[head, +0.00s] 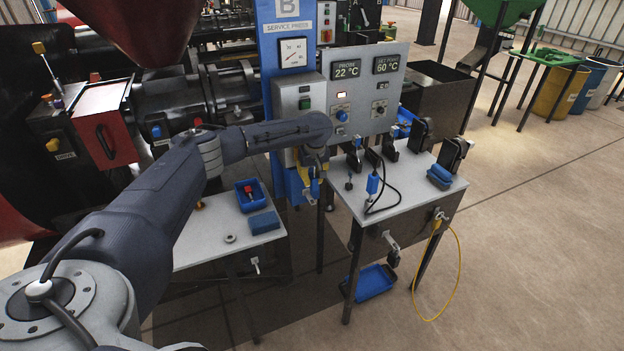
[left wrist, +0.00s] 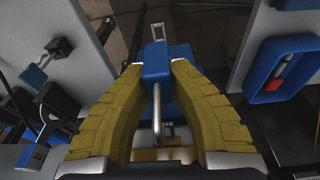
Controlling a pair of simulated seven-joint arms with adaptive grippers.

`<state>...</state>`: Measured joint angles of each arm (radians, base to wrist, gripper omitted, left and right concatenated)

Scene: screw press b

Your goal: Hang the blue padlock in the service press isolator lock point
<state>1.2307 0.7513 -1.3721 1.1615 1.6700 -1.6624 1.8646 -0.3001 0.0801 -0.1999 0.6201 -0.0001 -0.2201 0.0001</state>
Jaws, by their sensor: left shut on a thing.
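The blue padlock (left wrist: 156,62) is between the yellow fingers of my left gripper (left wrist: 157,72), which are shut on its body in the left wrist view. A bare metal bar runs from the body toward the bottom of that view. In the head view my left gripper (head: 312,168) is in front of the lower part of the blue service press column (head: 272,62). The gripper and arm hide much of that spot, so I cannot tell the lock point or whether the padlock touches it. My right gripper is not in view.
A grey control panel (head: 362,88) stands right of the column. The right table (head: 408,192) holds black fixtures, a blue-handled tool and a cable. The left table (head: 200,250) holds a blue tray (head: 241,192) and a blue block (head: 264,222). A blue bin (head: 372,284) sits below.

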